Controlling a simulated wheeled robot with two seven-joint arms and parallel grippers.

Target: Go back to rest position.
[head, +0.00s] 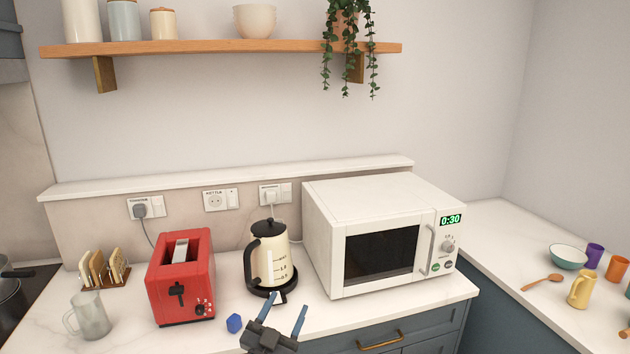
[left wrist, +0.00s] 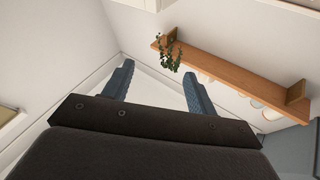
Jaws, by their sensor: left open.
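My left gripper (head: 282,318) shows at the bottom middle of the head view, in front of the kettle and the microwave. Its two blue fingers are spread apart with nothing between them. In the left wrist view the fingers (left wrist: 160,88) are also apart and empty, with the wall and the shelf beyond them. My right gripper is not in view.
A red toaster (head: 182,280), a cream kettle (head: 272,262) and a white microwave (head: 385,235) stand on the counter. A blue object (head: 234,323) lies left of my gripper, and a glass mug (head: 90,316) stands far left. A wooden shelf (head: 220,48) hangs above.

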